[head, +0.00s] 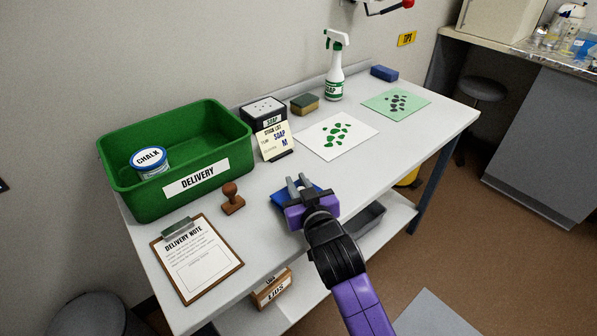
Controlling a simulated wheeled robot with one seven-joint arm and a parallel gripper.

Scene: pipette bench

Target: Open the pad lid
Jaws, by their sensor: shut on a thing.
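The blue pad (281,200) lies near the front edge of the white table, right of the wooden stamp (232,199). Only its blue left and back parts show; my gripper and arm hide most of it, so I cannot tell how far its lid is raised. My gripper (297,182) is over the pad with its grey fingers close together, shut on the pad lid. The exact contact between fingers and lid is too small to make out.
A green delivery bin (120,190) with a chalk tub (149,161) stands at the left. A clipboard (196,258) lies at the front left. A soap box (264,110), stock card (273,140), sponge (305,104) and spray bottle (334,75) stand behind.

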